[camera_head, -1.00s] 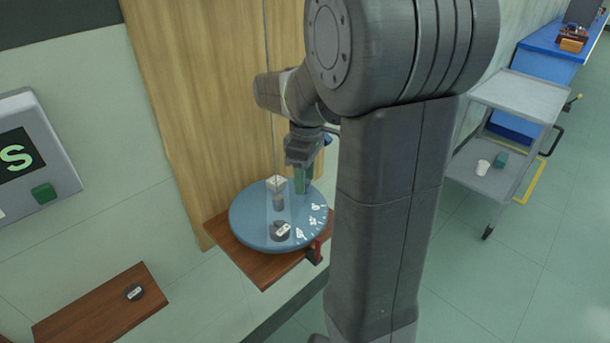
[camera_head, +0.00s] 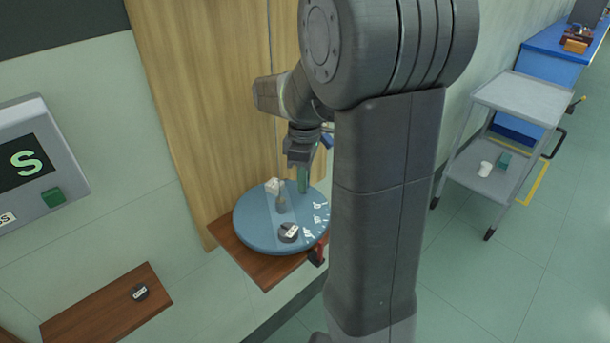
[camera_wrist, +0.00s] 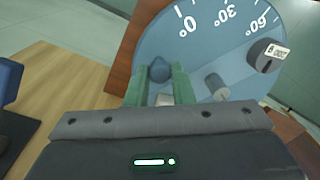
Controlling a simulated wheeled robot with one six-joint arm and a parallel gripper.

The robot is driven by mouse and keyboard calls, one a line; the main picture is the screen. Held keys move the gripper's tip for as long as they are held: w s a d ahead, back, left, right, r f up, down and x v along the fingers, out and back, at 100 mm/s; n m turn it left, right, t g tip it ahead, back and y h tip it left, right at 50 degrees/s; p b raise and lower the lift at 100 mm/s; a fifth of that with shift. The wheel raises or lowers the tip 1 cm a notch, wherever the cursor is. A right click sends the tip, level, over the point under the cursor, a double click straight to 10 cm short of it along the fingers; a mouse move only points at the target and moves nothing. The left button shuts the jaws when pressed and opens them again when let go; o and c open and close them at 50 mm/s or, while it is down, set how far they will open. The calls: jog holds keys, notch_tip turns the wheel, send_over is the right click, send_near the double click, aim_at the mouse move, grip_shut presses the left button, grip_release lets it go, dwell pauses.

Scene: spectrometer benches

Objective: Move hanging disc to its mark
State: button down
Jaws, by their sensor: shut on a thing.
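The hanging disc (camera_head: 255,230) is a round blue plate with white degree figures near its rim. It lies about level over a brown wooden shelf, with a thin wire rising above it. In the wrist view the disc (camera_wrist: 200,55) shows 0°, 30° and 60°. My gripper (camera_head: 303,178) points down at the disc's far right part. Its green fingers (camera_wrist: 158,85) are shut on a blue peg (camera_wrist: 159,70) at the disc's edge. A red piece (camera_head: 318,252) sits at the shelf's right front edge; whether it is the mark is unclear.
A lower shelf (camera_head: 100,308) holds another dark weight (camera_head: 139,291). A wall display (camera_head: 30,160) is left; a grey trolley (camera_head: 485,185) is right.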

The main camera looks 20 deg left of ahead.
jog(key=c, duration=1.3)
grip_release()
jog(key=shift+o, duration=0.2)
notch_tip(320, 180, up, 14)
jog(key=shift+w+p, duration=0.3)
jog(key=shift+w, duration=0.15)
jog(key=shift+a+f, duration=0.1)
jog(key=shift+f, duration=0.05)
jog(key=f, duration=0.9)
jog(key=s+f, duration=0.1)
jog(key=f, duration=0.4)
jog(key=shift+b, duration=0.3)
jog(key=shift+d+m+b, duration=0.25)
jog(key=shift+m+b, duration=0.05)
jog(key=shift+b, duration=0.1)
jog(key=shift+s+d+r+m, duration=0.1)
jog(key=shift+d+r+m, duration=0.05)
jog(key=shift+d+m, duration=0.3)
jog(key=shift+a, duration=0.1)
jog(key=shift+a, duration=0.1)
